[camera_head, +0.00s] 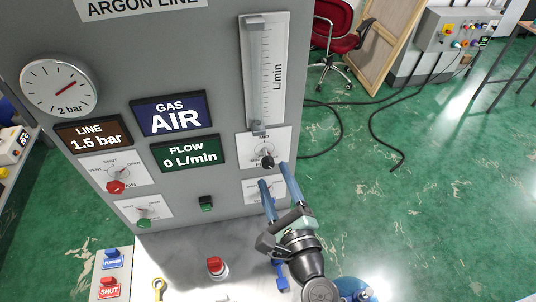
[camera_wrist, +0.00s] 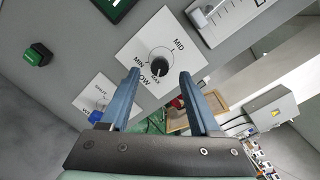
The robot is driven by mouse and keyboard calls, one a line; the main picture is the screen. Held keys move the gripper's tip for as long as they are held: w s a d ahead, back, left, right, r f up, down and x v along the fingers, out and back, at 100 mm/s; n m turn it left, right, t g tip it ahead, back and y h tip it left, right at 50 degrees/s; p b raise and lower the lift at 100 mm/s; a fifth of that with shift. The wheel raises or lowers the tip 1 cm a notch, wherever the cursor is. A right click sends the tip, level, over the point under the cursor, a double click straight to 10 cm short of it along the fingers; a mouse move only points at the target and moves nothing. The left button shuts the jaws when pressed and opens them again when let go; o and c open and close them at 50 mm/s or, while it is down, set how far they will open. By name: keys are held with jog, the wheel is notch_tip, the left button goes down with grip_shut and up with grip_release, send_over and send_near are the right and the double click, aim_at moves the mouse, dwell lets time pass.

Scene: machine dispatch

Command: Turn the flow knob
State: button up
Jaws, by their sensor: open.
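The flow knob (camera_head: 267,162) is a small black dial on a white plate marked MID, low on the right of the grey panel. In the wrist view the fingertips (camera_wrist: 159,75) stand apart on either side of the knob, with nothing held. Whether they touch it cannot be told. The flow display (camera_head: 192,153) reads 0 L/min.
The gas display (camera_head: 170,114) reads AIR and the line display (camera_head: 92,134) 1.5 bar. A flow tube (camera_head: 265,75) stands above the knob. A red knob (camera_head: 116,187), a green knob (camera_head: 144,223) and a blue knob (camera_wrist: 95,116) are nearby. A red button (camera_head: 215,264) stands on the ledge.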

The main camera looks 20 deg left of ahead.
aim_at(269, 165)
jog(key=shift+p+x, duration=0.45)
jog(key=shift+x, duration=2.3)
jog(key=shift+c, duration=0.3)
grip_shut()
